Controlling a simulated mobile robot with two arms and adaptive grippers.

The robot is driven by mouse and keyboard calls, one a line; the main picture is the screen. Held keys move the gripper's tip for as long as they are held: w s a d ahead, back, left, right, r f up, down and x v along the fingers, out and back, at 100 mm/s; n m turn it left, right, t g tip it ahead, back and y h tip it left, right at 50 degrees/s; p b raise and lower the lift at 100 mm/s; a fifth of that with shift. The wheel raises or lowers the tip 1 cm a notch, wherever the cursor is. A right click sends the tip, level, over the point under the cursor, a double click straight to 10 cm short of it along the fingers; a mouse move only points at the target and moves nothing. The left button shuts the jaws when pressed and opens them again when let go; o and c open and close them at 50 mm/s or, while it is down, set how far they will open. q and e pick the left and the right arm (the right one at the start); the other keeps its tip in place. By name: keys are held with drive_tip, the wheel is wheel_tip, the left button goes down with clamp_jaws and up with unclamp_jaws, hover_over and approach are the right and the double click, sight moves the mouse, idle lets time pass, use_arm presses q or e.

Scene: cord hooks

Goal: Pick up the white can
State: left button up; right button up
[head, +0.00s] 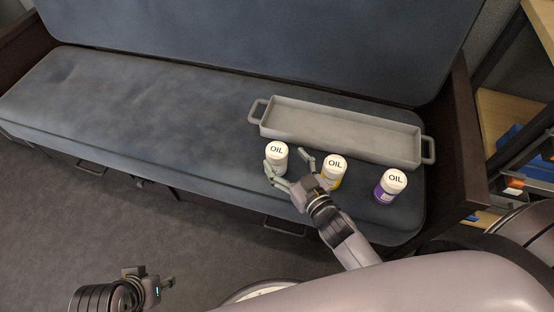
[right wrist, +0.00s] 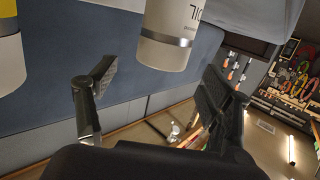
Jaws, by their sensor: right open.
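The white can (head: 277,162), with OIL on its lid, stands upright on the blue-grey bench cushion in front of the tray. My right gripper (head: 287,164) is open, with one finger at the can's left side and the other to its right. In the right wrist view the white can (right wrist: 168,38) shows above and between the open fingers (right wrist: 160,72), with a grey band near its end. I cannot tell whether either finger touches it. My left gripper (head: 165,284) is low at the left, over the floor, far from the can; its jaw state is unclear.
A yellow-labelled can (head: 333,172) stands close to the right of my right gripper. A purple-labelled can (head: 391,187) is further right. A long grey tray (head: 340,120) with end handles lies empty behind them. The cushion's left part (head: 130,105) is clear.

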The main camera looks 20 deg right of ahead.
sight(278, 151)
drive_tip(key=b+x, duration=0.1)
drive_tip(key=x, duration=0.4)
drive_tip(key=shift+w+a+f, duration=0.1)
drive_tip(key=shift+f, duration=0.1)
drive_tip(key=shift+c, duration=0.6)
drive_tip(key=c, duration=1.3)
drive_tip(key=shift+r, duration=0.1)
drive_tip(key=shift+c, duration=0.4)
drive_tip(key=shift+r, duration=0.1)
